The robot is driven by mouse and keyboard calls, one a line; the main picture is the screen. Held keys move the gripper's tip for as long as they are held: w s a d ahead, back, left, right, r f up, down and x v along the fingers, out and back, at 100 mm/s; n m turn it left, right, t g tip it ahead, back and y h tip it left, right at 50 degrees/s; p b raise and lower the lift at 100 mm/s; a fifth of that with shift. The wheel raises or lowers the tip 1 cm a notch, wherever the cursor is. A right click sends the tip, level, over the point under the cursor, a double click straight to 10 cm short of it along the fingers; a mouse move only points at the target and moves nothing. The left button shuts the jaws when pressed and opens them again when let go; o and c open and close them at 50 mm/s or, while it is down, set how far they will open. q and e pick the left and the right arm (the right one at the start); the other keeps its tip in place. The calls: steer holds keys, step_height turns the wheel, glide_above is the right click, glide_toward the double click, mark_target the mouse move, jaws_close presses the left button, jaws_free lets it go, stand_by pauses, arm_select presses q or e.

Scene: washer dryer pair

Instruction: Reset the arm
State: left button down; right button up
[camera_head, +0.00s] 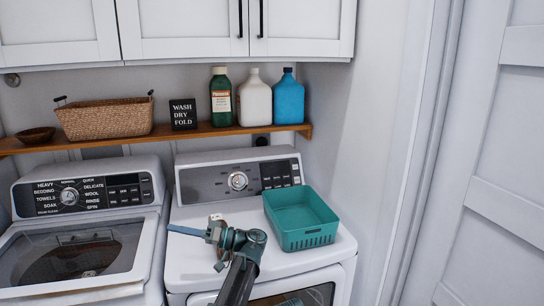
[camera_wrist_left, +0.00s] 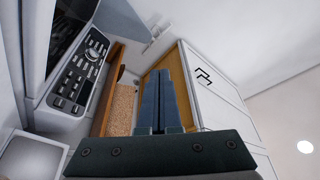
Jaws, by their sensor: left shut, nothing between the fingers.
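My left gripper (camera_head: 172,229) is over the front of the dryer top in the head view, its blue fingers pointing left towards the washer. The fingers are together with nothing between them. The left wrist view also shows the closed blue fingers (camera_wrist_left: 162,80) with open space around them. My left arm comes up from the bottom of the head view and bends at a wrist joint beside the teal basket. My right gripper does not show.
The dryer (camera_head: 190,258) carries an empty teal basket (camera_head: 302,236) at its right. The washer (camera_head: 140,262) stands to the left. A wooden shelf (camera_head: 160,137) above holds a wicker basket (camera_head: 105,119), a sign (camera_head: 183,114) and bottles (camera_head: 257,98). White cabinets (camera_head: 180,30) hang above.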

arm_select(q)
steer(key=s+a+f+m+h, duration=0.1)
steer(key=s+f+m+h, duration=0.2)
steer(key=s+f+h, duration=0.55)
steer(key=s+a+f+m+h, duration=0.1)
steer(key=s+f+m+h, duration=0.3)
steer(key=f, duration=0.9)
steer(key=s+d+f+m+t+h, duration=0.2)
steer(key=s+d+f+h, duration=0.35)
steer(key=d+h, duration=0.35)
steer(key=s+d+r+m+y+p, duration=0.1)
steer(key=s+d+r+m+p, duration=0.1)
steer(key=d, duration=0.4)
steer(key=s+d+r+m+g+y+p, duration=0.1)
steer(key=s+d, duration=0.3)
steer(key=d, duration=0.3)
steer(key=shift+d+r+m+p, duration=0.15)
steer(key=shift+r+m+p, duration=0.25)
